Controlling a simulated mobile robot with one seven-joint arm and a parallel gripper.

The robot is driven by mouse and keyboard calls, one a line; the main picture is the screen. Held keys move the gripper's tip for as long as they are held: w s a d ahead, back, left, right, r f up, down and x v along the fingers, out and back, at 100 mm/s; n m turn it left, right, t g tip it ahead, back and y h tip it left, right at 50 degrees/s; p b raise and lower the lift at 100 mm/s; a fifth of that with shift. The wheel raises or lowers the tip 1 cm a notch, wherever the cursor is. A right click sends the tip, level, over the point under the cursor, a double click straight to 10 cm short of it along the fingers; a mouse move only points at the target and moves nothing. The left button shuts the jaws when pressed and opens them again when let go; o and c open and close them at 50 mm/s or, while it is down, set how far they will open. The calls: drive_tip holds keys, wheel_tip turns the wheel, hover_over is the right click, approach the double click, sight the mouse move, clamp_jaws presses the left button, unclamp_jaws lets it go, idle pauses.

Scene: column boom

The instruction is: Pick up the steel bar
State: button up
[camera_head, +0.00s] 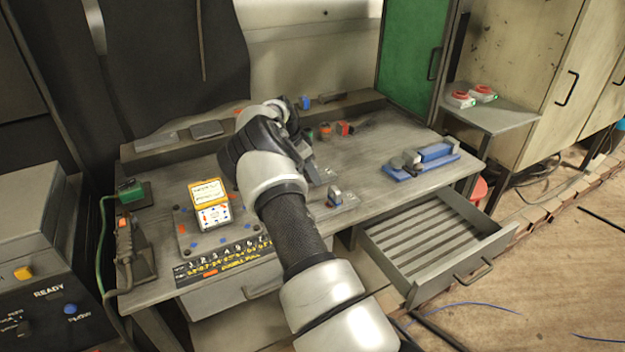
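I cannot single out the steel bar with certainty. A flat grey metal block (207,129) and a longer grey piece (156,141) lie on the raised back ledge at the left. A dark narrow bar (331,97) lies on the same ledge right of my arm. My arm reaches over the middle of the workbench (385,140) and hides part of its top. My gripper (318,172) seems to be low over the bench, just right of my forearm. Its fingers are small and partly hidden, so their opening and anything between them are unclear.
A blue vise-like fixture (422,162) stands at the bench's right. A slatted drawer (435,245) is pulled out at the front right. A small block (335,197) stands near the front edge. A green door (412,50) rises behind.

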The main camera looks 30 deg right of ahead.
drive_tip(key=shift+w+r, duration=0.1)
drive_tip(key=c, duration=0.5)
wheel_tip(320, 180, up, 10)
drive_tip(key=shift+f, duration=0.2)
wheel_tip(320, 180, up, 4)
drive_tip(key=p, duration=0.3)
drive_tip(key=shift+f, duration=0.15)
